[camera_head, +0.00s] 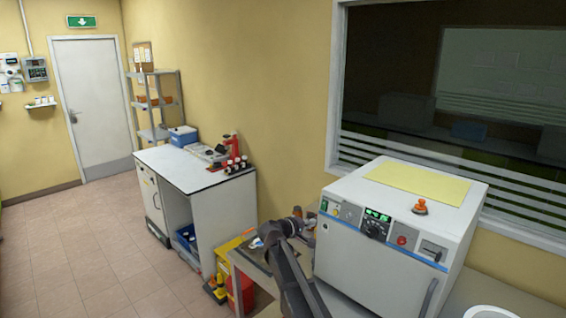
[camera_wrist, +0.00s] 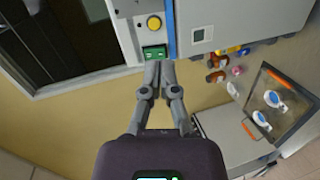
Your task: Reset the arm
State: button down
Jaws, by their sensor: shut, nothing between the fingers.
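My gripper (camera_wrist: 157,72) is shut and empty in the wrist view, its two grey fingers close together. Its fingertips appear in front of the lower edge of a grey machine panel (camera_wrist: 195,15); I cannot tell whether they touch it. In the head view my dark arm (camera_head: 287,270) reaches up from the bottom edge, just left of the white machine. The gripper itself is hard to make out there.
The white machine (camera_head: 385,250) stands close on the right. A white-topped cabinet (camera_head: 175,165) stands farther back. The tiled floor (camera_head: 90,240) at left is clear.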

jog(key=s+d+f+m+g+y+b, duration=0.2)
jog(key=s+d+f+g, duration=0.15)
jog(key=s+f, duration=0.4)
jog(key=s+d+f+m+g+y+b, duration=0.25)
jog(key=s+d+f, duration=0.25)
jog(key=s+f, duration=0.3)
jog(key=s+a+f+m+g+y+b, duration=0.1)
jog(key=s+f+y, duration=0.2)
jog(key=s, duration=0.5)
jog(key=s+a+f+m+g+y+b, duration=0.1)
jog(key=s+f+g+y+b, duration=0.1)
jog(key=s, duration=0.7)
jog(key=shift+s+f+m+g+y, duration=0.15)
jog(key=shift+f+m+g+y, duration=0.2)
jog(key=shift+f+y, duration=0.5)
jog(key=shift+a, duration=0.1)
